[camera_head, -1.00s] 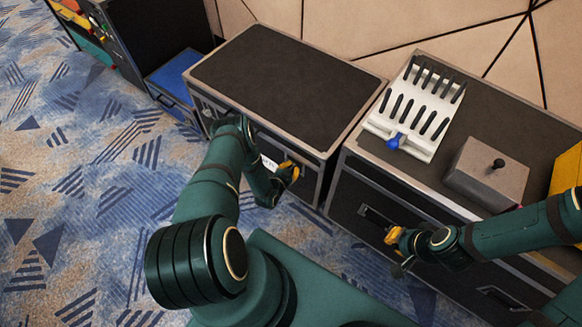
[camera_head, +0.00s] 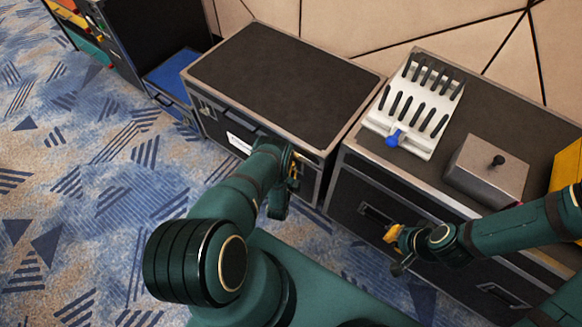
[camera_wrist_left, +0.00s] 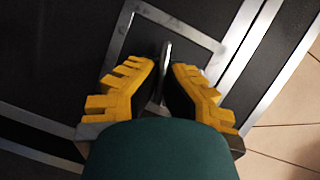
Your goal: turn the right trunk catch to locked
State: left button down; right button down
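The trunk (camera_head: 290,70) is a black case with metal edges. The right trunk catch (camera_wrist_left: 166,50) is a thin metal tab on a square framed plate (camera_wrist_left: 212,45) in the left wrist view. My left gripper (camera_head: 295,168) is at the right part of the trunk's front. In the wrist view, its yellow fingers (camera_wrist_left: 164,75) stand either side of the tab; whether they press on it cannot be told. The arm hides most of the catch in the head view. The left trunk catch (camera_head: 206,107) shows at the front's left. My right gripper (camera_head: 394,240) is by the right case; its opening is unclear.
A second black case (camera_head: 360,165) stands to the right, bearing a white slotted rack (camera_head: 437,105) with a blue knob and a grey box (camera_head: 487,172). A white label (camera_head: 240,143) is on the trunk's front. Patterned carpet (camera_head: 90,220) lies open at left.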

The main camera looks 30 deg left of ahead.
pick_arm(q)
jog(key=shift+w+a+r+m+t+y, duration=0.15)
jog(key=shift+m+t, duration=0.15)
jog(key=shift+m, duration=0.35)
jog(key=shift+w+f+m+t+y, duration=0.15)
jog(key=shift+m+t, duration=0.15)
jog(key=shift+m, duration=0.35)
jog(key=shift+r, duration=0.15)
jog(key=c, duration=1.2)
grip_release()
jog(key=shift+o, duration=0.4)
jog(key=shift+s, duration=0.1)
